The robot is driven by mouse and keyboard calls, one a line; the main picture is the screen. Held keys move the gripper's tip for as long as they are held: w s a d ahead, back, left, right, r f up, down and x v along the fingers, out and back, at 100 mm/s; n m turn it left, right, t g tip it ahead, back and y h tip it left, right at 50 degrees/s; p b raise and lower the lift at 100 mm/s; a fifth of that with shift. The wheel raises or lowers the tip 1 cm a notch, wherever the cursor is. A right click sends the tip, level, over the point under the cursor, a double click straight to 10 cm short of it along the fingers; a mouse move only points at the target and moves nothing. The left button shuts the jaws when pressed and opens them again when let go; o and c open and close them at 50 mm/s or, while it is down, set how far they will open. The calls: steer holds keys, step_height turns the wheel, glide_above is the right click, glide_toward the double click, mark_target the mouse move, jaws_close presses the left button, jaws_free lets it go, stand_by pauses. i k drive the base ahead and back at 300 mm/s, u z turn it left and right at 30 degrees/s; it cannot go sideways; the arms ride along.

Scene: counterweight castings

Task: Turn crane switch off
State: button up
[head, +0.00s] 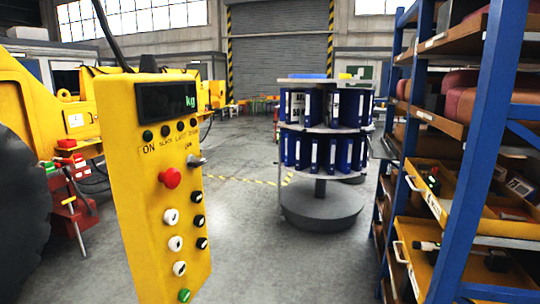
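A tall yellow crane control box (135,215) hangs from a dark cable at the left of centre in the head view. A dark display (166,102) at its top shows "kg" in green. Below it are a row of small dark round indicators and the label "ON"; the other lettering is too small to read surely. A grey lever-like switch (196,161) sits at the box's right edge, pointing right. A red mushroom button (170,178) is to its lower left. White and black buttons and a green button (184,295) are below. My gripper is not in view.
A yellow machine (45,115) with a dark tyre stands left, beside a red vise-like tool (72,200). A round rack of blue binders (322,150) stands behind, right of the box. Blue-framed shelving (480,150) fills the right side. Open floor (245,250) lies between.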

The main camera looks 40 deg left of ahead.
mark_target(191, 162)
steer(key=z, duration=0.05)
steer(key=i, duration=0.75)
steer(key=u, duration=0.95)
steer(key=i, duration=0.6)
steer(key=u, duration=0.7)
